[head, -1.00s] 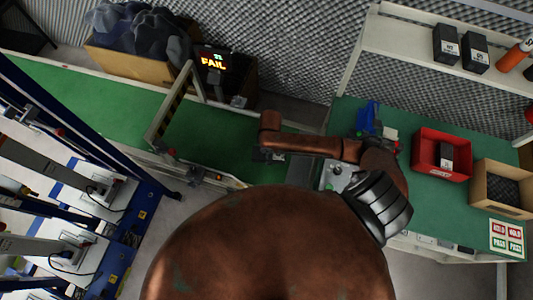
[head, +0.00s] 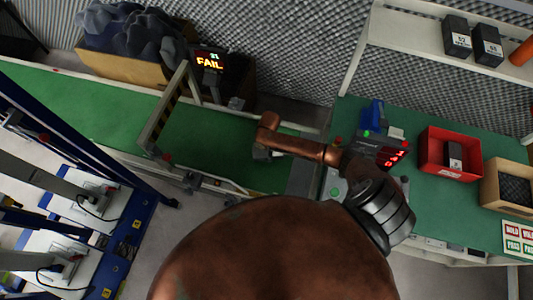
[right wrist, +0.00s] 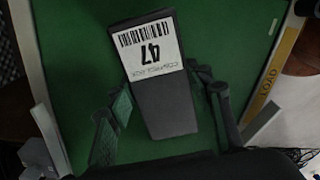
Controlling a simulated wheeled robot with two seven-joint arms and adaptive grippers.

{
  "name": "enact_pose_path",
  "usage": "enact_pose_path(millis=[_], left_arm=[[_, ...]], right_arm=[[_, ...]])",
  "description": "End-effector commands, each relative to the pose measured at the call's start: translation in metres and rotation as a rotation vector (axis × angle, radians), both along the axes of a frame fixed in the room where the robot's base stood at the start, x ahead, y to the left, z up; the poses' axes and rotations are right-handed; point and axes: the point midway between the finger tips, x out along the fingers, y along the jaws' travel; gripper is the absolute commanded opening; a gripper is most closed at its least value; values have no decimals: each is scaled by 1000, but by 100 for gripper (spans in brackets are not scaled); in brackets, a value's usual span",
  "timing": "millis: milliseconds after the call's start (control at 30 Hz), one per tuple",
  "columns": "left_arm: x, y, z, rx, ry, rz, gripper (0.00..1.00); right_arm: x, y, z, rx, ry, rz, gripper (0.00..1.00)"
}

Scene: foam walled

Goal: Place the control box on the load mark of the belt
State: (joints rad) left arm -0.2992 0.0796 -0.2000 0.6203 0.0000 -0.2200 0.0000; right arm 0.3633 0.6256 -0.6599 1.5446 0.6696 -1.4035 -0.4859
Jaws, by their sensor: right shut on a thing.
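The control box (right wrist: 165,95) is dark grey with a white barcode label reading 47. In the right wrist view it sits between the fingers of my right gripper (right wrist: 165,108), which is shut on it over green belt. In the head view my right gripper (head: 262,153) is over the right part of the green belt (head: 205,135), and the box is mostly hidden there. A yellow strip marked LOAD (right wrist: 270,85) runs along the belt's edge, to the right of the box in the wrist view. My left gripper is not in view.
A striped gate (head: 168,108) spans the belt on the left. A FAIL display (head: 209,62) stands behind it.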

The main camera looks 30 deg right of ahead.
Motion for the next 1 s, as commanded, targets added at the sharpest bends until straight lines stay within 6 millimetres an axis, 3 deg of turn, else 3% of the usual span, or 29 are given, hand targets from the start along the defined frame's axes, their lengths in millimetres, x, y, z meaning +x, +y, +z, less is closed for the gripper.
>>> enact_pose_path(millis=[267,500,867,900,1000], left_arm=[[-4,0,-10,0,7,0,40],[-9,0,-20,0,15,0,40],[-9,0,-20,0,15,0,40],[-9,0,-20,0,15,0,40],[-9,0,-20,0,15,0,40]], right_arm=[[14,-2,-17,0,0,-1,13],[15,-3,-48,-1,0,-2,13],[15,-3,-50,0,-1,-1,13],[15,-3,-50,-1,0,-1,49],[15,-3,-50,-1,0,-1,56]])
